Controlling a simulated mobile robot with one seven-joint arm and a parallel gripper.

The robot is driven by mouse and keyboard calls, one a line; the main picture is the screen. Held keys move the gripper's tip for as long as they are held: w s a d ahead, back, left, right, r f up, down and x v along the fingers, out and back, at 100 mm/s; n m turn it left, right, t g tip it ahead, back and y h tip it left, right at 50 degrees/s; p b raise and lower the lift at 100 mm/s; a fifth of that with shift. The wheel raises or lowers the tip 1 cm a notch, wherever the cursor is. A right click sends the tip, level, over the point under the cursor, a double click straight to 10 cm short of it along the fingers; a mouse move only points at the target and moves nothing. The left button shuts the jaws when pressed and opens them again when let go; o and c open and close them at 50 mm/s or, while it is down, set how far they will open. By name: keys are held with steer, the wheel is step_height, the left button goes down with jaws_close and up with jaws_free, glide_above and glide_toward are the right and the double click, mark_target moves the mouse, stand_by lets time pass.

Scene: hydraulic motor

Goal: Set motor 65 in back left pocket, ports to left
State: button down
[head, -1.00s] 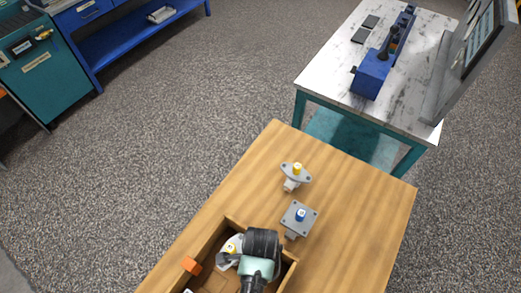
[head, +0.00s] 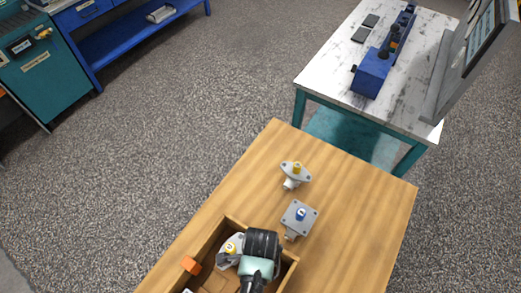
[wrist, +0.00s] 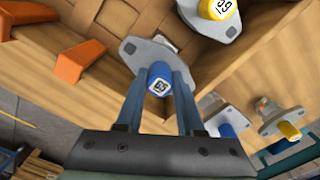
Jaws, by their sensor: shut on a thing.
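In the wrist view my gripper (wrist: 158,95) is shut on the blue-capped shaft of a grey motor (wrist: 140,52) with a flat flange. The cap carries a small label that I cannot read surely. The motor is at the wooden box (wrist: 200,72), close to its corner; its ports are mostly hidden under the flange, and I cannot tell whether it touches the floor. A yellow-capped motor (wrist: 217,12) sits in the box beside it, also seen in the head view (head: 231,247). In the head view my arm hides the gripper and the held motor.
On the table (head: 355,215) outside the box stand a yellow-capped motor (head: 295,172) and a blue-capped motor with a square flange (head: 299,217). Orange clips (wrist: 80,62) sit on the box's edge. A marble-topped bench (head: 330,75) stands beyond.

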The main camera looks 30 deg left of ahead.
steer(key=shift+c, duration=2.2)
jaws_free()
steer(key=shift+s+f, duration=0.1)
step_height(320, 180, up, 13)
